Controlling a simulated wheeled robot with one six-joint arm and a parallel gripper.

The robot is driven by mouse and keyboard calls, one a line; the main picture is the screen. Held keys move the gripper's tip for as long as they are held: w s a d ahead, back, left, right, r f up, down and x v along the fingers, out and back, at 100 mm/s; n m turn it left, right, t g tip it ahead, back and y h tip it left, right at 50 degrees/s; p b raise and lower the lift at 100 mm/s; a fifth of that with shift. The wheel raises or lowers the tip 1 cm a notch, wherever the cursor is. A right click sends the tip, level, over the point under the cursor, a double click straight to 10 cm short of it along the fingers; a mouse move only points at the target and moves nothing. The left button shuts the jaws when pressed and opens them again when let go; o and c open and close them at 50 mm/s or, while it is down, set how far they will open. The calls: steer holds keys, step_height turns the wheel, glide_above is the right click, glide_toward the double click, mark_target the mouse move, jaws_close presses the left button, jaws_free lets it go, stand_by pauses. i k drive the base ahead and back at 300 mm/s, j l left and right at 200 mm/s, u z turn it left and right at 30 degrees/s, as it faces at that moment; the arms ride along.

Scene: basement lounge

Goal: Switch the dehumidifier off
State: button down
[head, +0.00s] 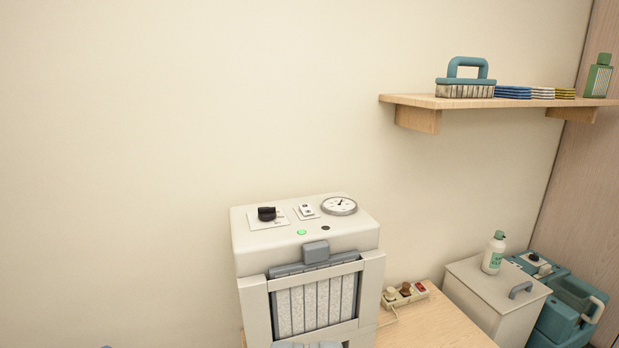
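The dehumidifier (304,240) is a pale grey box on a wooden surface, with a slatted filter panel (316,303) in front. Its sloped top carries a black knob (267,213) on a white plate, a small white switch (306,211) on its own plate, and a round dial gauge (339,205). A green light (302,232) glows on its front edge beside a dark dot (325,228). The exact switch position is too small to read. A grey shape at the bottom centre edge may be part of my gripper; its fingers do not show, and nothing touches the controls.
A power strip (405,293) with plugs lies on the wooden table (437,325) right of the dehumidifier. Further right are a pale lidded box (487,290), a bottle (493,256) and teal containers (567,294). A shelf (428,101) holds a brush (466,82). The wall above the dehumidifier is bare.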

mark_target(307, 210)
steer(key=i+l, duration=0.1)
steer(key=i, duration=1.15)
